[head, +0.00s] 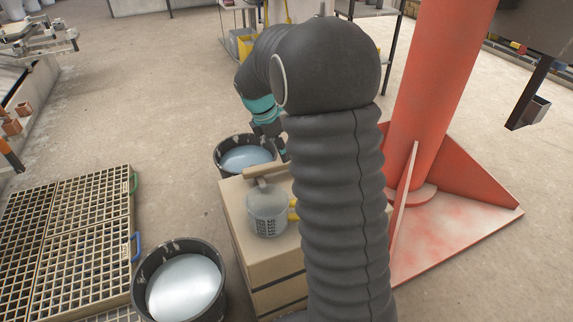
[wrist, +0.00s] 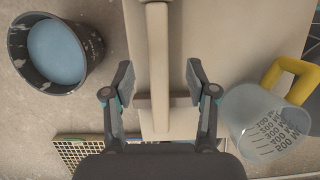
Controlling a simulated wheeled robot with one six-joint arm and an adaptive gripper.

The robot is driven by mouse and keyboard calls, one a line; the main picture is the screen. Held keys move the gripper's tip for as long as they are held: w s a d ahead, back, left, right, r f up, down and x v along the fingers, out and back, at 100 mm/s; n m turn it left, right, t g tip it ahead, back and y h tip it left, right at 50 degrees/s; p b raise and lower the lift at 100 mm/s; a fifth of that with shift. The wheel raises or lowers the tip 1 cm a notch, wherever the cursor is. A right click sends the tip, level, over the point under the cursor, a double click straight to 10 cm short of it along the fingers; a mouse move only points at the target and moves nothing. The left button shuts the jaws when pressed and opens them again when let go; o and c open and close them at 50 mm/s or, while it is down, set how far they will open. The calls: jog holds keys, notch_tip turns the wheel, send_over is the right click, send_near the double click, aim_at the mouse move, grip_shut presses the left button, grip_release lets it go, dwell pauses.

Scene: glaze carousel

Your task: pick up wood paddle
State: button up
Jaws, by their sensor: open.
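The wood paddle (wrist: 157,45) shows in the wrist view as a long pale bar running from the top edge down between my fingers. A wooden crosspiece (wrist: 178,101) lies across or under it; I cannot tell which. In the head view the paddle (head: 262,172) lies on top of a tan block-like stand (head: 255,257), behind a measuring jug, with its right end hidden by my arm. My gripper (wrist: 159,76) is open, with one finger on each side of the bar and a gap on both sides.
The clear measuring jug (head: 267,212) with a yellow handle stands close to the paddle; it also shows in the wrist view (wrist: 262,125). Glaze buckets stand left (head: 243,157) and front left (head: 182,284) of the stand. A red column (head: 437,95) rises at right. Wooden grids (head: 78,225) lie left.

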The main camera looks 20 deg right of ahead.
aim_at(277, 166)
jog(key=x, duration=0.5)
jog(key=shift+w+d+b, duration=0.1)
jog(key=shift+b, duration=0.2)
grip_shut()
